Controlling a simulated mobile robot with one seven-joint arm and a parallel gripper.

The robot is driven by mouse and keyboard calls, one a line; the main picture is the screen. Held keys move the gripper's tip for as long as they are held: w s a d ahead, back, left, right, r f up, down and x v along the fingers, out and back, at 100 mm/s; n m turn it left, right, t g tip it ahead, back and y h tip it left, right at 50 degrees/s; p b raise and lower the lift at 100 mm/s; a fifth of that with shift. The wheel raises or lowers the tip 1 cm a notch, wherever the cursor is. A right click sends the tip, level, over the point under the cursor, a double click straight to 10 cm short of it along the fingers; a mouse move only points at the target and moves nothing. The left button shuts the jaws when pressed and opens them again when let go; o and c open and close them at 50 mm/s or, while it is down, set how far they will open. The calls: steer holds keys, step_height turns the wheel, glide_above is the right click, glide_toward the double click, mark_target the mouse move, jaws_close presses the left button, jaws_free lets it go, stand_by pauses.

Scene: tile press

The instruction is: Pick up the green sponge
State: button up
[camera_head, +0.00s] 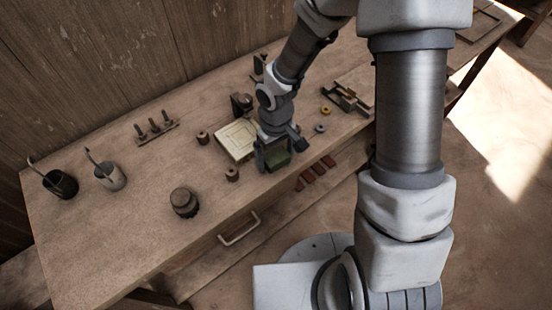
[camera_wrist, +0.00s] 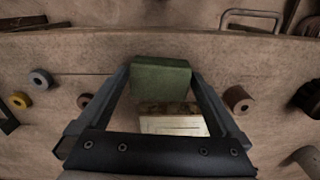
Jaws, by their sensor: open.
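The green sponge (camera_wrist: 160,80) is a dark green block near the front edge of the workbench. In the wrist view it lies between the tips of my two gripper fingers (camera_wrist: 160,84), one on each side. My gripper is open, and I cannot tell whether the fingers touch the sponge. In the head view the sponge (camera_head: 276,155) shows just below my gripper (camera_head: 272,145), partly covered by it.
A cream tile (camera_head: 236,139) in a frame lies just left of my gripper. Small spools (camera_head: 232,174) stand close by. Cups with tools (camera_head: 110,176), a dark round pot (camera_head: 184,202) and a peg rack (camera_head: 155,129) are farther left. A drawer handle (camera_head: 240,229) sticks out in front.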

mark_target(276, 156)
steer(key=shift+f, duration=0.1)
steer(key=shift+c, duration=0.3)
steer(key=c, duration=1)
step_height(276, 156, up, 4)
steer(key=shift+w+r+p, duration=0.1)
steer(key=shift+r+p, duration=0.15)
steer(key=shift+p, duration=0.15)
steer(key=w+d+r, duration=0.1)
steer(key=w+r, duration=0.1)
steer(key=w, duration=0.1)
steer(key=w+d+r, duration=0.2)
steer(key=w, duration=0.2)
steer(key=w+d+r, duration=0.2)
steer(key=w, duration=0.1)
steer(key=shift+w+d+r, duration=0.15)
steer(key=shift+r, duration=0.1)
